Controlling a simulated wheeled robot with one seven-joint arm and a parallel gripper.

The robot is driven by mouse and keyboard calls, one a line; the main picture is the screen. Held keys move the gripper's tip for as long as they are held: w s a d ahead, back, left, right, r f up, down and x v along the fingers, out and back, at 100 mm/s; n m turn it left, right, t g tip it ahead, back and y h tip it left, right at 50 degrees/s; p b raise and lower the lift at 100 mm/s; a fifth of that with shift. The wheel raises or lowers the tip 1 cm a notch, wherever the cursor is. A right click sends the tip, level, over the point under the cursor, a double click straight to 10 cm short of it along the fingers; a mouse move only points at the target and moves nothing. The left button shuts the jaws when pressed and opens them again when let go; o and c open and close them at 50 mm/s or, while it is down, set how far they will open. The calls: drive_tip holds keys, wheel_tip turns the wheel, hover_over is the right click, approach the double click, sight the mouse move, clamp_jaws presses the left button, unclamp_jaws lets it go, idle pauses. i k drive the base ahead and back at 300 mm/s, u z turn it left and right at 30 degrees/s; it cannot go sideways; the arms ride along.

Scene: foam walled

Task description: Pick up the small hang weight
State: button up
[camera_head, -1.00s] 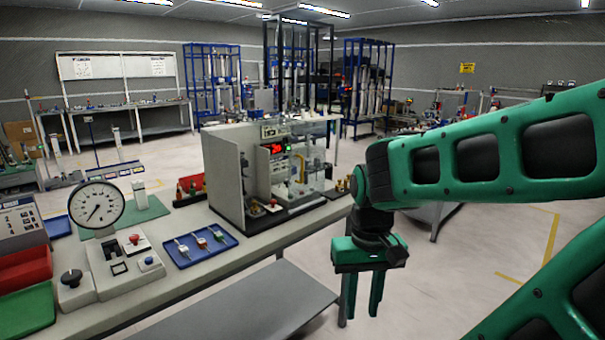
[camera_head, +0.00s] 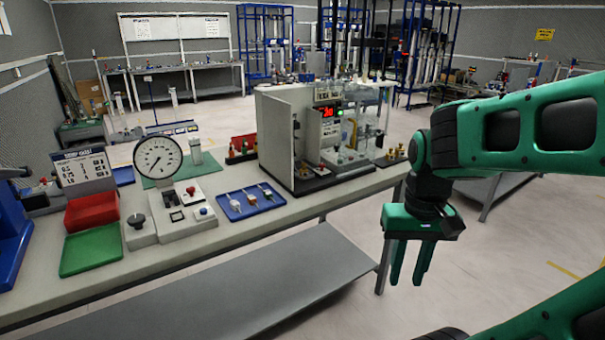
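My gripper (camera_head: 409,265) hangs fingers-down in front of the bench's right end, over the floor. Its two green fingers are apart with nothing between them. Small brass-coloured pieces (camera_head: 392,156) stand at the right end of the bench, beyond my gripper. More small dark and brass pieces stand in a red tray (camera_head: 240,158) left of the grey machine. They may be weights, but they are too small to tell which one is the small hang weight.
The grey bench (camera_head: 290,218) holds a grey machine with clear panels (camera_head: 330,125), a dial gauge (camera_head: 158,158), a blue tray (camera_head: 234,214), a red bin (camera_head: 92,212) and a green tray (camera_head: 90,254). A lower shelf (camera_head: 240,290) juts out below.

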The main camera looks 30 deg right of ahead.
sight(304, 172)
drive_tip(key=u, duration=0.55)
drive_tip(key=i, duration=1)
drive_tip(key=z, duration=0.55)
